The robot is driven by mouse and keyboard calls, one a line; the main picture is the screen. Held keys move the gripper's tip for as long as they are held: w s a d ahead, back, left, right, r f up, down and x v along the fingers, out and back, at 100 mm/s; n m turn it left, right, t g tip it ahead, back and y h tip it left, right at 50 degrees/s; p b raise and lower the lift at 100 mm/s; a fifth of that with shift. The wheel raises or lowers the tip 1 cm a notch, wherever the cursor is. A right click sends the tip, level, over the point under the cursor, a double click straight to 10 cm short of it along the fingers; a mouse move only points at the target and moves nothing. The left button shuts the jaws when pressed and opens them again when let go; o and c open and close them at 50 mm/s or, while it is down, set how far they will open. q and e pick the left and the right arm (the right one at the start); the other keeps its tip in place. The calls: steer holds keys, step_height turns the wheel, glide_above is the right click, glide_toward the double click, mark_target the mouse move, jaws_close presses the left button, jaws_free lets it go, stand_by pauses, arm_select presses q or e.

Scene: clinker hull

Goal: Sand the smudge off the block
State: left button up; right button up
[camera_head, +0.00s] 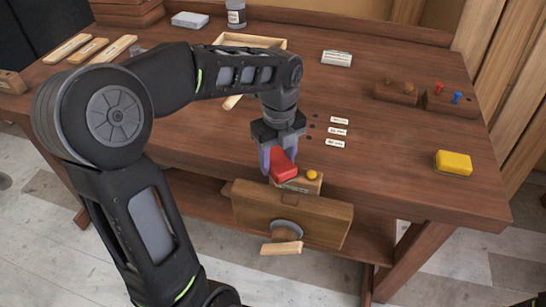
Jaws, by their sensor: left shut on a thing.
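My left gripper (279,158) comes down over the front edge of the bench and is shut on a red block-shaped tool (283,166). The tool sits right at the top of a light wooden block (303,184) at the vise (300,212); I cannot tell whether they touch. A dark mark shows on the wooden block, partly hidden by the tool, and I cannot tell if it is the smudge. A small round yellow thing (311,175) is at the block's right end. My right gripper is not in view.
The vise handle (282,248) sticks out in front of the wooden bench (400,165). A yellow block (453,162) lies at the right. Small white labels (338,131) lie right of my gripper. A wooden tray (250,41) and wood strips (90,48) are further back.

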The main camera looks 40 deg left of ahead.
arm_select(q)
steer(key=shift+w+d+r, duration=0.1)
steer(key=shift+w+d, duration=0.1)
steer(key=shift+d, duration=0.35)
steer(key=shift+w+d, duration=0.2)
steer(key=shift+d, duration=0.3)
